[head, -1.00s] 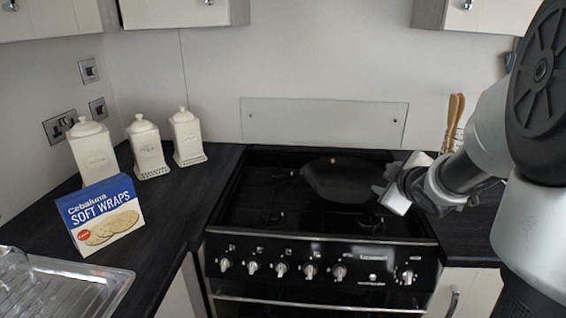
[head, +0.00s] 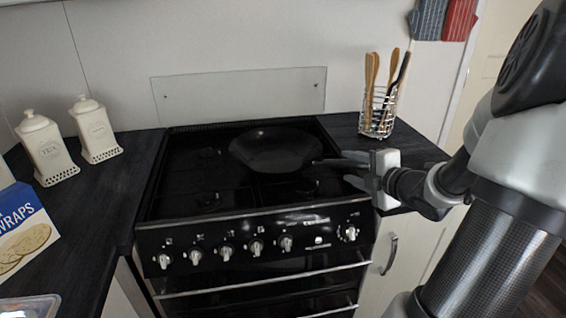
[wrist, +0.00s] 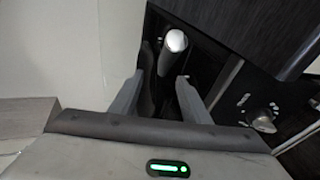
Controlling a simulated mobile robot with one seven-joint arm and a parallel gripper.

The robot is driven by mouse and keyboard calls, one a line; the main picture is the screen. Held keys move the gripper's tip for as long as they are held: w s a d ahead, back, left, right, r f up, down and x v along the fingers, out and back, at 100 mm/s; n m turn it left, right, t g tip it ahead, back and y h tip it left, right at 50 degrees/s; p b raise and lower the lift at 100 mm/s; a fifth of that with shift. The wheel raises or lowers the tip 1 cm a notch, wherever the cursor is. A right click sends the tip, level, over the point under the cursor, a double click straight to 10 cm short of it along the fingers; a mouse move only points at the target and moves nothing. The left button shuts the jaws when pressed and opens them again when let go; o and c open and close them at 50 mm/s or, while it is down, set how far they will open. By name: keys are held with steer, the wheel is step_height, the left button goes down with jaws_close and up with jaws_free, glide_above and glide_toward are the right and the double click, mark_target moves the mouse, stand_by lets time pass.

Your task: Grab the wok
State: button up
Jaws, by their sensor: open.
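The black wok (head: 275,148) sits on the back right part of the black hob, with its bowl facing up. My gripper (head: 347,168) is open just right of the wok, above the hob's right edge, with its fingers pointing left. In the wrist view, a dark handle with a silver round end (wrist: 175,41) shows between and beyond my open fingers (wrist: 163,92). It appears to be the wok's handle. I cannot tell whether the fingers touch it. In the head view the handle is mostly lost against the dark hob and my fingers.
The cooker's knobs (head: 226,253) line its front. A wire utensil holder (head: 378,113) stands on the right counter behind my gripper. White canisters (head: 95,130) and a wraps box (head: 22,232) are on the left counter. A glass splashback (head: 240,95) stands behind the hob.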

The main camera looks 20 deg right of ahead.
mark_target(339, 164)
steer(key=x, duration=0.3)
steer(key=shift+w+f+b, duration=0.1)
steer(key=shift+w+b, duration=0.1)
steer(key=shift+b, duration=0.1)
steer(key=b+x, duration=0.1)
steer(key=x, duration=0.1)
steer(key=f+x, duration=0.1)
steer(key=x, duration=0.1)
steer(key=shift+w+d+b, duration=0.15)
steer(key=shift+w+b, duration=0.05)
steer(key=shift+b, duration=0.15)
steer(key=shift+w, duration=0.3)
jaws_close()
stand_by(0.5)
steer(key=shift+r, duration=0.1)
